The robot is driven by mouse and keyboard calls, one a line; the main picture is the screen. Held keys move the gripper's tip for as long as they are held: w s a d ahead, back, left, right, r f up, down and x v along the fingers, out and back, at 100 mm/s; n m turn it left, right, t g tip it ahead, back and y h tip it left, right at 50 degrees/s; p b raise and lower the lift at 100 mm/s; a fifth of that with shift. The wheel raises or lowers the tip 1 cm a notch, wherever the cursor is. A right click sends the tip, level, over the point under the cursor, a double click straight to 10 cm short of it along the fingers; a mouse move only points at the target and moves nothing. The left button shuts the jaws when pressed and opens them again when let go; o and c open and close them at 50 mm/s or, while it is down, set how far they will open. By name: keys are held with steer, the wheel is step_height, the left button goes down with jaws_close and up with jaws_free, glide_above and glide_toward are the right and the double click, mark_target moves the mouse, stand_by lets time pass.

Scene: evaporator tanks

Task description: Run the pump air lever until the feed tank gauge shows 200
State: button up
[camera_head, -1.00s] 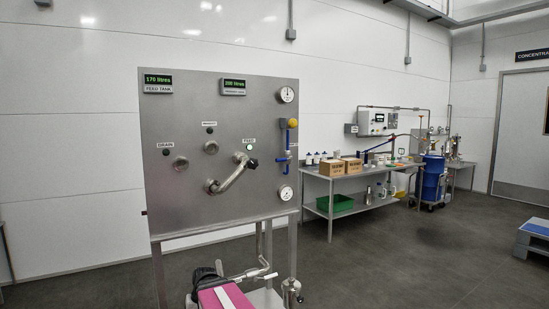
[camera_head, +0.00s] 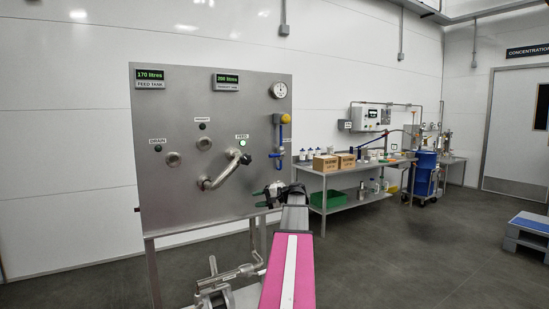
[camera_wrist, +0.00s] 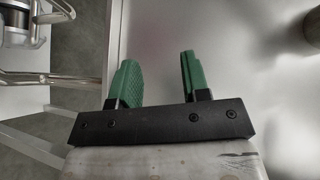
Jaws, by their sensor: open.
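The feed tank display (camera_head: 151,76) on the steel panel (camera_head: 175,110) reads 170 litres in green. A blue valve assembly (camera_head: 281,150) with a yellow round top (camera_head: 285,119) is mounted at the panel's right edge; I take its blue handle for the pump air lever, though no label for it is readable. My gripper (camera_head: 270,193) is in front of the panel's lower right, below the blue handle and apart from it. Its green fingers (camera_wrist: 158,75) stand open and empty in the wrist view. My arm hides the lower round gauge.
A bent steel pipe with a black knob (camera_head: 246,158) projects from the panel at left of the gripper, beneath a lit green lamp (camera_head: 242,143). Pipework (camera_head: 230,275) stands below. A bench (camera_head: 365,177) with boxes is at the right. The open floor (camera_head: 420,265) is clear.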

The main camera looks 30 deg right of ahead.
mark_target(277, 156)
steer(key=s+d+r+t+y, duration=0.15)
steer(key=s+d+r, duration=0.25)
steer(key=d+r, duration=0.4)
steer(key=s+d+r+t+y, duration=0.1)
steer(key=s+d+r+t, duration=0.25)
steer(key=d+r, duration=0.45)
steer(key=shift+g, duration=0.5)
steer(key=x, duration=1.1)
steer(key=shift+s+a+r, duration=0.1)
steer(key=shift+s+r, duration=0.05)
jaws_close()
